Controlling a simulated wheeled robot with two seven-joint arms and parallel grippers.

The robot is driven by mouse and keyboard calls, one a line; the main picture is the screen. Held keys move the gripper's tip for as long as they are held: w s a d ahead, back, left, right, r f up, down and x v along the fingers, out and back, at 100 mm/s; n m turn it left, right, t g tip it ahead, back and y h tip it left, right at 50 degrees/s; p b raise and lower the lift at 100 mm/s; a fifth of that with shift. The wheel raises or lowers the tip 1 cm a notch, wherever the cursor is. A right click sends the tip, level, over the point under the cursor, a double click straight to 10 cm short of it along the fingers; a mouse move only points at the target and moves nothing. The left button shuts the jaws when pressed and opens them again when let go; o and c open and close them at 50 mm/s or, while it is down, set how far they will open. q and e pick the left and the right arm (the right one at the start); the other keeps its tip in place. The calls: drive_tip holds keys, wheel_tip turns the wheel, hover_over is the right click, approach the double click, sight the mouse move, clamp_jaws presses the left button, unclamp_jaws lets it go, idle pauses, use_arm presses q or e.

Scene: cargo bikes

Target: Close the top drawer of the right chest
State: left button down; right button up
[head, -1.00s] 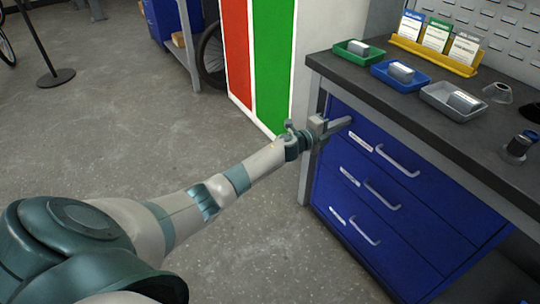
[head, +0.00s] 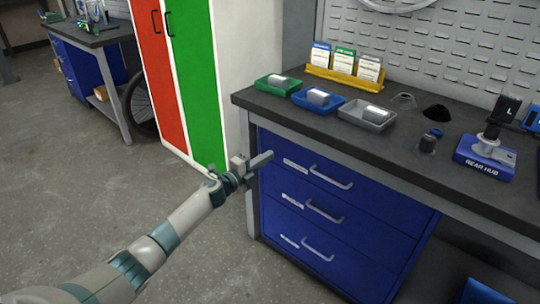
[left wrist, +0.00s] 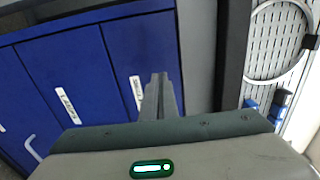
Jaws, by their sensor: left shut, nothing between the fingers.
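The blue chest (head: 335,240) under the near workbench has three stacked drawers with grey bar handles and white labels. Its top drawer (head: 375,197) looks flush, or nearly flush, with the drawers below. My left gripper (head: 268,156) is shut and empty at the upper left of the top drawer's front. I cannot tell whether it touches the front. In the left wrist view the picture is turned, and the closed fingers (left wrist: 160,95) lie across the top drawer (left wrist: 140,50) beside its label. The top drawer's handle is hidden there. My right gripper is out of view.
The workbench top (head: 290,110) overhangs the chest. Green (head: 278,85), blue (head: 318,100) and grey (head: 366,115) trays stand on it. A grey bench leg (head: 250,190) is close to my left gripper. Open floor (head: 60,200) lies to the left. Another blue chest (head: 75,70) stands behind.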

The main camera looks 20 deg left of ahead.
use_arm(q)
drive_tip(key=v, duration=0.8)
drive_tip(key=shift+s+f, duration=0.15)
drive_tip(key=shift+s, duration=0.05)
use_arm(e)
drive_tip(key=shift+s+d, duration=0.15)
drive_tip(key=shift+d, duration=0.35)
use_arm(q)
drive_tip(key=shift+a+f+p, duration=0.1)
drive_tip(key=shift+f+p, duration=0.05)
drive_tip(key=shift+p, duration=0.15)
